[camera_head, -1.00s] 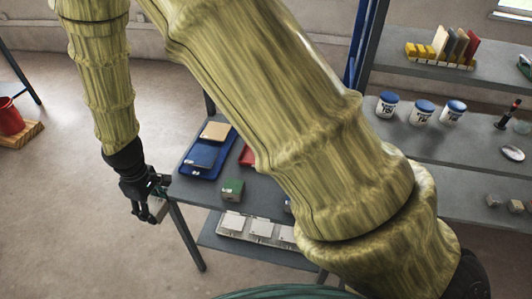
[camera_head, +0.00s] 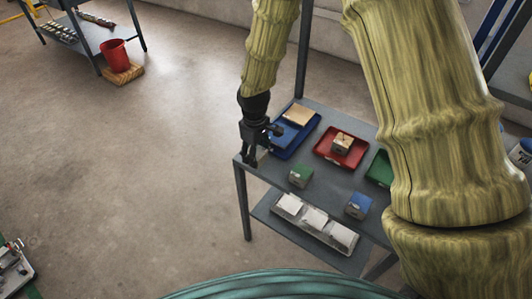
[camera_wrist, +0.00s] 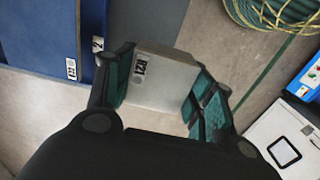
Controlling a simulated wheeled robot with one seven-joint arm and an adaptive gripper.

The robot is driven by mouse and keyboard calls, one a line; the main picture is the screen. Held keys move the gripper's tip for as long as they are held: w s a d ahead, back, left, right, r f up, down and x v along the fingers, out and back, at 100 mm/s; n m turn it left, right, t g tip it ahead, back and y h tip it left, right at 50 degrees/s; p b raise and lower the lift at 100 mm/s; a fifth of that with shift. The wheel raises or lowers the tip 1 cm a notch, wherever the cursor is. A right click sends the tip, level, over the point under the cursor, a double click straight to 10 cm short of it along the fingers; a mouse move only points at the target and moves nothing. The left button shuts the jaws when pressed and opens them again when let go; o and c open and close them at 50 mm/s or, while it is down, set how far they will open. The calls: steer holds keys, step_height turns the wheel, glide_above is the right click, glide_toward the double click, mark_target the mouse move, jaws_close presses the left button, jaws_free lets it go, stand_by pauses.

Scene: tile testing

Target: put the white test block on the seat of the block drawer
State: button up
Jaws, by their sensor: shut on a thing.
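In the wrist view my gripper (camera_wrist: 165,92) is shut on a pale grey-white block (camera_wrist: 164,80) with a small black-and-white label on its top edge. The teal finger pads press on its left and right sides. In the head view my gripper (camera_head: 259,150) hangs at the left corner of the table, and the block is mostly hidden by the fingers. A long grey tray (camera_head: 316,222) with several white pieces sits on the lower shelf; I cannot tell whether it is the block drawer.
A red bucket (camera_head: 115,55) stands far left. Open floor lies left of the table.

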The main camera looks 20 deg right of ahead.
mark_target(265, 155)
steer(key=d, duration=0.1)
steer(key=w+d, duration=0.1)
steer(key=d, duration=0.1)
steer(key=shift+w+d+f, duration=0.15)
steer(key=shift+d, duration=0.1)
steer(key=shift+f+p, duration=0.65)
steer(key=shift+f, duration=1.1)
steer(key=shift+f, duration=0.15)
steer(key=o, duration=1)
steer(key=shift+c, duration=0.2)
step_height(265, 155, up, 12)
steer(key=b, duration=0.1)
steer(key=shift+b, duration=0.35)
